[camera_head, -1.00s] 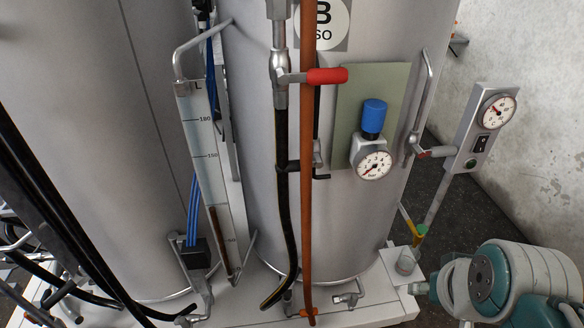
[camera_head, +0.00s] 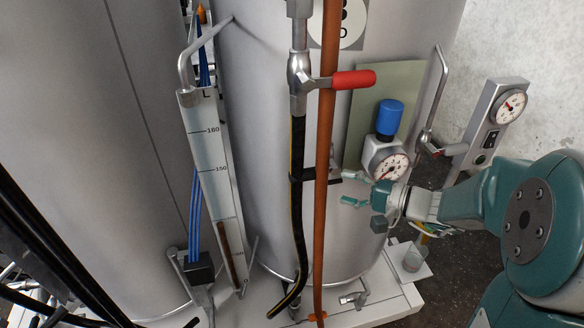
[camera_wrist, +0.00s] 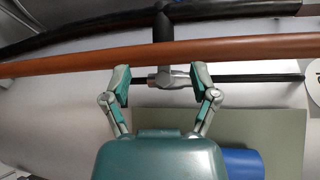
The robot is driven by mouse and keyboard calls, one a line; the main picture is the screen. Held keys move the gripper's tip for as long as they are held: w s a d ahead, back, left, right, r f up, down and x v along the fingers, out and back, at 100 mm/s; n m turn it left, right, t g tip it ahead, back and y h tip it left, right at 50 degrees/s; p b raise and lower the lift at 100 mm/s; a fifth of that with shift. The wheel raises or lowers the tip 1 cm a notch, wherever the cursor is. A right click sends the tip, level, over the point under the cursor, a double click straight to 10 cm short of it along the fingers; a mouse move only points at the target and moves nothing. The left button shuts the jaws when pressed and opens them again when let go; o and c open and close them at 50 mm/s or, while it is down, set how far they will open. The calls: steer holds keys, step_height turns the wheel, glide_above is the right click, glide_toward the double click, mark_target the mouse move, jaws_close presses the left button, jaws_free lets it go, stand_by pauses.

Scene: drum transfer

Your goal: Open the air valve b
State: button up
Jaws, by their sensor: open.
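No readable label marks air valve b. A small silver valve (camera_wrist: 172,78) with a long black lever (camera_wrist: 245,78) shows between my fingers in the wrist view, behind the orange pipe. In the head view its fitting (camera_head: 333,166) is beside the orange pipe, partly hidden. A larger valve with a red handle (camera_head: 354,79) sits higher on the black hose (camera_head: 298,215). My gripper (camera_head: 350,188) is open and empty, pointing left towards the small valve. In the wrist view my gripper (camera_wrist: 160,74) has one finger on each side of the valve body. Contact cannot be told.
The orange pipe (camera_head: 321,220) runs vertically close before my fingertips. A gauge (camera_head: 390,166) with a blue knob (camera_head: 389,117) sits just above my gripper on a green plate (camera_head: 414,80). A second gauge panel (camera_head: 491,129) is near my arm. The grey tank (camera_head: 262,120) stands behind.

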mark_target(316, 177)
steer(key=x, duration=1.1)
steer(key=shift+w+d, duration=0.1)
steer(key=shift+w, duration=0.1)
steer(key=shift+d+r, duration=0.1)
steer(key=shift+d, duration=0.2)
jaws_close()
